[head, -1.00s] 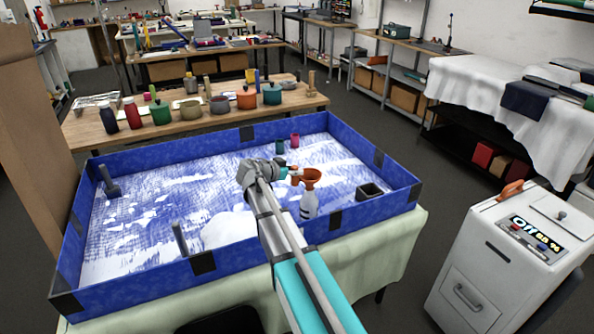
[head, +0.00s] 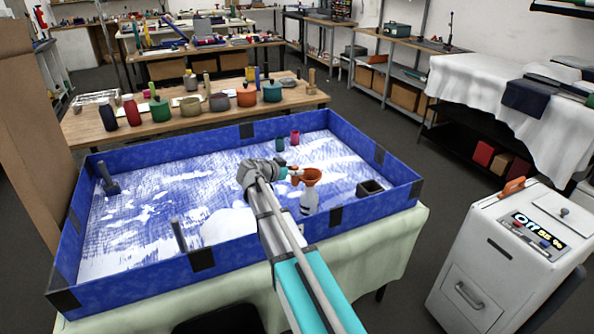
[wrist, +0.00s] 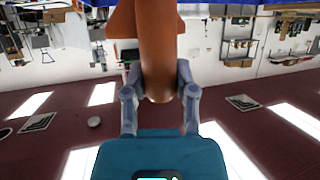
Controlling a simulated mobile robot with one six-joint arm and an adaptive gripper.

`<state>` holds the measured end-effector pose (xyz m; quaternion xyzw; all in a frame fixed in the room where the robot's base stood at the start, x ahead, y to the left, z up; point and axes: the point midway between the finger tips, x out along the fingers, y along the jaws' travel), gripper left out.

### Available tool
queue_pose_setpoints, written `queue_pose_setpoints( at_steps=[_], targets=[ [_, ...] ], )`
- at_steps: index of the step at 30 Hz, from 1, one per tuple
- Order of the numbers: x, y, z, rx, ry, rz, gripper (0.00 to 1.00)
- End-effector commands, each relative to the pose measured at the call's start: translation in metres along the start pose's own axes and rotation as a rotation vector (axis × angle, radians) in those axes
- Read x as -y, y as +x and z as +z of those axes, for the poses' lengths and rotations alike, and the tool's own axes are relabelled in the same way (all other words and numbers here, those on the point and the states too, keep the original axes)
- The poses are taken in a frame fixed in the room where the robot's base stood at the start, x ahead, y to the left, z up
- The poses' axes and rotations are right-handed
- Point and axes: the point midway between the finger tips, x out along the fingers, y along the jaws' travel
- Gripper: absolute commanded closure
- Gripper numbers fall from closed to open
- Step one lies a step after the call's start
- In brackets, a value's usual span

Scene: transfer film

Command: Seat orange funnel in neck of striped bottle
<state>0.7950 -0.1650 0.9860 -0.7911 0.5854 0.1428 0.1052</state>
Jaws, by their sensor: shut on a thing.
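The orange funnel (head: 311,176) is in the head view, with its wide mouth facing up. My gripper (head: 292,173) is at its left side, shut on an orange part of it. The wrist view shows both fingers of my gripper (wrist: 158,84) closed around the orange funnel (wrist: 156,45). The striped bottle (head: 308,204) stands upright in the blue-walled tray, directly below the funnel in the head view. The bottle's neck is hard to make out under the funnel. I cannot tell whether the spout is inside it or above it.
The blue-walled tray (head: 230,256) has a dark square box (head: 369,188) right of the bottle. A green cup (head: 279,145) and a pink cup (head: 295,138) stand behind. Grey posts stand at the left (head: 108,180) and front (head: 179,236). The tray's left floor is mostly clear.

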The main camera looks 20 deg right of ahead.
Motion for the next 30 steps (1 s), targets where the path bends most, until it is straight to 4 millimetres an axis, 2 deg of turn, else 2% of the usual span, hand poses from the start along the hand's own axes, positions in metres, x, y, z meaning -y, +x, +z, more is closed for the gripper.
queue_pose_setpoints(
  at_steps=[9, 10, 15, 16, 30],
  targets=[
    [-0.0001, 0.0002, -0.0001, 0.000, 0.000, 0.000, 1.00],
    [-0.0001, 0.0002, -0.0001, 0.000, 0.000, 0.000, 0.58],
    [-0.0002, 0.0003, -0.0001, 0.000, 0.000, 0.000, 0.27],
    [-0.0002, 0.0003, -0.0001, 0.000, 0.000, 0.000, 0.24],
    [-0.0002, 0.0004, 0.0000, 0.000, 0.000, 0.001, 0.24]
  ],
)
